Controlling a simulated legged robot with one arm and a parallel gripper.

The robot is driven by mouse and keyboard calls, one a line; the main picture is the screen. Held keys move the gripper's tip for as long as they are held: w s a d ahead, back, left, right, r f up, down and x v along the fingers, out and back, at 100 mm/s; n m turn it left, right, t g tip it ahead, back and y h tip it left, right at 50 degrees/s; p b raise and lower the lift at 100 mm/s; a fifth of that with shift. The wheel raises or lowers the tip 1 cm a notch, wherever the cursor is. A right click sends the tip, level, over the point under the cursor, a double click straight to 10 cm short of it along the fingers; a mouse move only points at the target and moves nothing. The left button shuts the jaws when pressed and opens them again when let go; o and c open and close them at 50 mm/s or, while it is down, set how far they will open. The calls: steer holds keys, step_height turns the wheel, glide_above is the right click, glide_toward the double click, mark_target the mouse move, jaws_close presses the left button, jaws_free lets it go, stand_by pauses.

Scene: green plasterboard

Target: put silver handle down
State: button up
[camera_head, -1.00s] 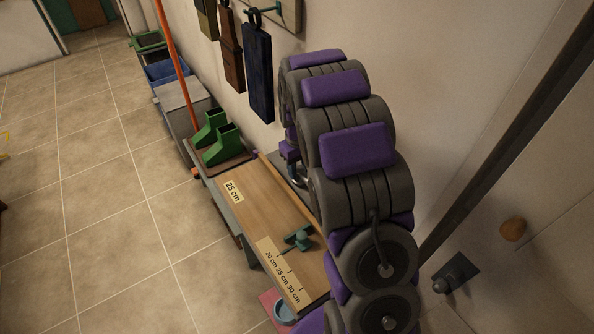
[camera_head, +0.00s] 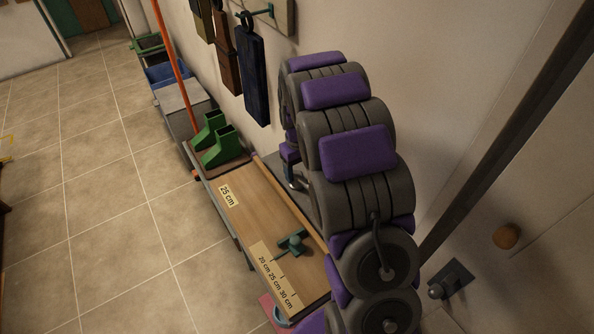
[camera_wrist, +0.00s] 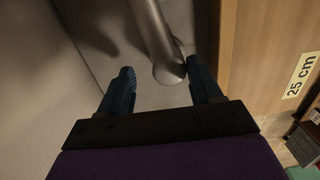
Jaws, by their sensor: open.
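The silver handle (camera_wrist: 152,32) is a smooth rounded bar, entering from the top of the wrist view and ending between my fingers. My gripper (camera_wrist: 160,68) is open, with one blue finger on each side of the bar's end. The right finger is very close to the bar; I cannot tell whether they touch. A gap shows at the left finger. A grey surface lies behind the bar. In the head view my gripper (camera_head: 291,174) is mostly hidden by my arm, beside the wooden board's wall side. The handle cannot be made out clearly there.
A wooden board (camera_head: 255,205) carries "25 cm" and a scale label, with a teal clamp-like piece (camera_head: 292,243) on it. Green boot-shaped holders (camera_head: 220,147) stand at its far end. Dark slabs (camera_head: 252,75) hang on the wall. The tiled floor on the left is open.

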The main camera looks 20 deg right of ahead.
step_height(320, 180, up, 11)
steer(key=a+p, duration=0.2)
steer(key=s+a+r+m, duration=0.1)
steer(key=s+a+r, duration=0.15)
steer(key=s, duration=0.45)
steer(key=s+a+r, duration=0.2)
steer(key=s+r, duration=0.2)
steer(key=s, duration=0.3)
steer(key=s+a, duration=0.2)
steer(key=s, duration=0.9)
steer(key=s+a+m+g, duration=0.1)
steer(key=s+a, duration=0.1)
steer(key=s, duration=1)
steer(key=shift+f, duration=0.2)
steer(key=shift+w, duration=0.1)
